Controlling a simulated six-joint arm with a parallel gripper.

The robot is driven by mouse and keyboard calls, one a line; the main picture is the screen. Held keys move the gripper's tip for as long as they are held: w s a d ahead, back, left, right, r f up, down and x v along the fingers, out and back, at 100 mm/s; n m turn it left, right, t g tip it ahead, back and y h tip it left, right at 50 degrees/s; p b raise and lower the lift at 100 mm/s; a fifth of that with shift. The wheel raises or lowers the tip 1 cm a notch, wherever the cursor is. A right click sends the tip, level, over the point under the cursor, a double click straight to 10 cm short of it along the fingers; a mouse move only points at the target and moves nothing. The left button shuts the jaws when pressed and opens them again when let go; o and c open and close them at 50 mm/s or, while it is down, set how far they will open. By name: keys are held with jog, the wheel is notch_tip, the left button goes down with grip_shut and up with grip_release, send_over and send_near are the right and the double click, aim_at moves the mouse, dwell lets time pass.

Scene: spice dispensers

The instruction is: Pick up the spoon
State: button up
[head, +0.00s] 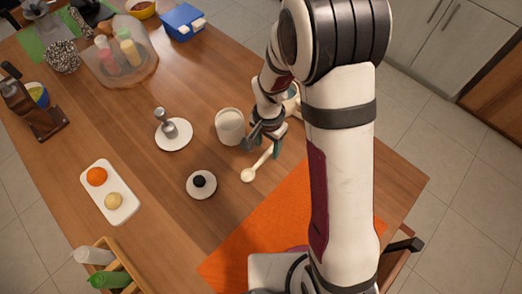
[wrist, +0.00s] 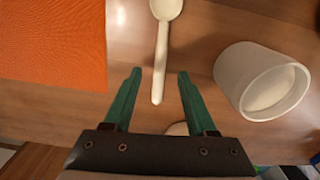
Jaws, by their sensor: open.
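A cream-coloured spoon (head: 258,164) lies on the wooden table, to the right of the black-knobbed lid and in front of the white canister. In the wrist view the spoon (wrist: 161,58) has its bowl at the top edge and its handle pointing down toward my gripper. My gripper (wrist: 155,74) has two green fingers spread apart, one on each side of the handle, with nothing held between them. In the head view my gripper (head: 262,146) is at the handle end of the spoon. Whether the fingers are level with the handle is hard to tell.
A white open canister (head: 230,127) stands close beside my gripper; it also shows in the wrist view (wrist: 250,85). A black-knobbed lid (head: 201,185) lies left of the spoon. An orange mat (head: 270,225) covers the table's near side. Bare wood lies between them.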

notch_tip(320, 180, down, 3)
jog(key=shift+r, duration=0.1)
grip_shut()
dwell(0.4)
notch_tip(320, 180, up, 4)
jog(key=shift+r, duration=0.1)
jog(key=s+d+r, duration=0.3)
jog(key=d+r, duration=0.3)
jog(key=d, duration=0.5)
jog(key=shift+s+r, duration=0.4)
